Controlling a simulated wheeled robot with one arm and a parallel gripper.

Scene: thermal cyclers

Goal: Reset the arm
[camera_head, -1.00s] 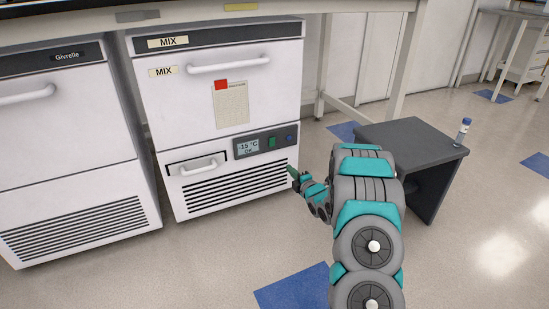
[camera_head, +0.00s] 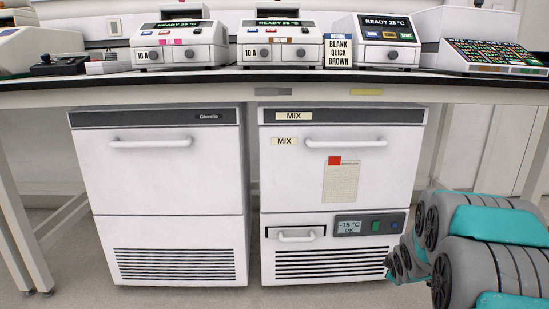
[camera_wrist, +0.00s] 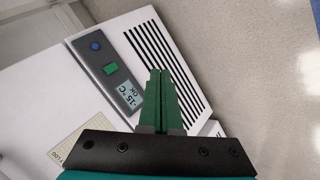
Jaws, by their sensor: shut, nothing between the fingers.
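My gripper (camera_wrist: 160,98) shows in the wrist view with its two green fingers together and nothing between them. It points along the front of the white freezer marked MIX (camera_head: 338,196), near its control panel and vent slats. I cannot tell whether it touches the freezer.
A second white freezer (camera_head: 170,205) stands to the left under the bench (camera_head: 200,90). Several thermal cyclers, one of them (camera_head: 283,42) reading READY 25 °C, stand on the bench. A sign (camera_head: 338,51) reads BLANK QUICK BROWN. Open floor shows beside the freezer in the wrist view.

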